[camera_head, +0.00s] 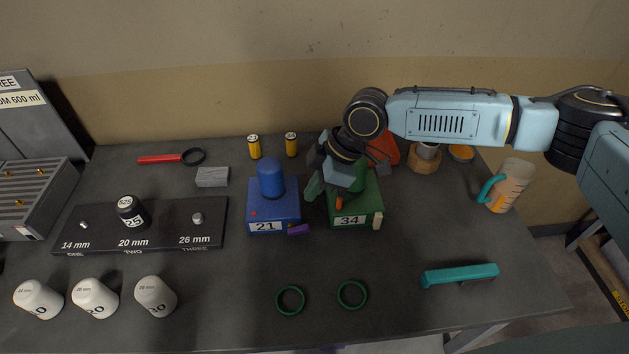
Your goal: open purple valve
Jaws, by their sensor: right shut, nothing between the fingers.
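The purple valve (298,229) is a small purple lever at the lower right front corner of the blue drum unit (272,205), labelled 21. My right gripper (326,190) is shut and empty. It shows above the left part of the green drum unit (357,221), labelled 34, up and to the right of the purple valve and apart from it in the picture. My right wrist hides much of the green unit's top. My left gripper is not in view.
An orange part (339,202) shows on the green unit beside my gripper. Two green rings (290,300) and a teal bar (460,275) lie in front. A black stand (75,240) is left, with white weights (95,298) before it. A jug (508,185) stands right.

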